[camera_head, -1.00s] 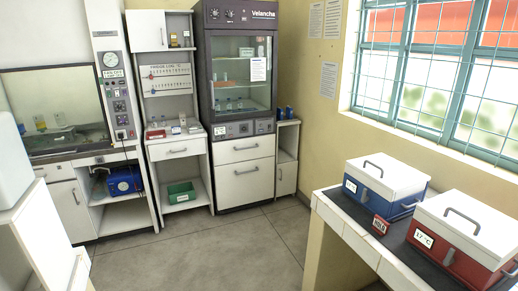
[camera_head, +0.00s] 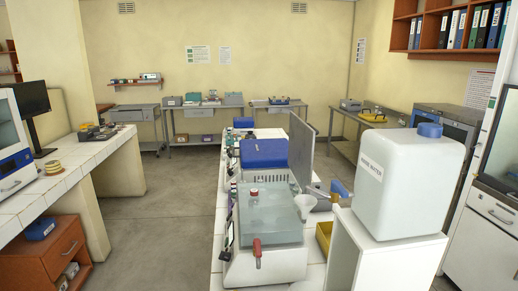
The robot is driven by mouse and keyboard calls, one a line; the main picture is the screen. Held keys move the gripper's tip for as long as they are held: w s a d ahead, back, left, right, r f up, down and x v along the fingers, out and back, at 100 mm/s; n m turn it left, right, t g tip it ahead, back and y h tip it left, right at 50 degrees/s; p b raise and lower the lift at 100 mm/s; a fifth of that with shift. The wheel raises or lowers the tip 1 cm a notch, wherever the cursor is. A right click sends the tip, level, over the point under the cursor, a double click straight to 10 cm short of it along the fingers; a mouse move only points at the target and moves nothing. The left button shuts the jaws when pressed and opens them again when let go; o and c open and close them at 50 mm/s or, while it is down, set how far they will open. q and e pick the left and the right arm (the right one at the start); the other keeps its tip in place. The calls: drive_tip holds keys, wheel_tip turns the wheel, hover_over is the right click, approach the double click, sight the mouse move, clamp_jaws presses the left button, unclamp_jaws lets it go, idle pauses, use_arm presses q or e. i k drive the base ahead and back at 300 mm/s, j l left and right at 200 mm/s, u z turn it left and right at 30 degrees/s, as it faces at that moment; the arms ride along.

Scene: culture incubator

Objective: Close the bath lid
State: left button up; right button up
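A water bath (camera_head: 265,262) with a pale body and a clear bluish top area stands on the near end of the white-tiled middle bench. A red-handled tap (camera_head: 257,250) is on its near side, and a small red-topped item (camera_head: 254,193) stands at its far edge. A grey flat panel (camera_head: 300,152) stands upright behind the bath, on the right side of the bench; it looks like a raised lid. I cannot tell whether it is hinged to the bath or to the blue-topped device (camera_head: 263,153) beside it. Neither of my grippers is in view.
A large white water container (camera_head: 405,180) with a blue cap stands on a white stand (camera_head: 372,255) right of the bath. A white funnel (camera_head: 303,203) and a yellow bin (camera_head: 323,238) are close to the bath. Open floor (camera_head: 165,240) lies left of the bench, before a tiled counter (camera_head: 75,170).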

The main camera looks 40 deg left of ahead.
sight(302, 135)
drive_tip(key=i+l+u, duration=0.2)
drive_tip(key=u, duration=0.15)
drive_tip(key=i+l+u, duration=0.15)
drive_tip(key=l+u, duration=0.25)
drive_tip(key=i+l+u, duration=0.1)
drive_tip(key=l+u, duration=1)
drive_tip(key=i, duration=0.05)
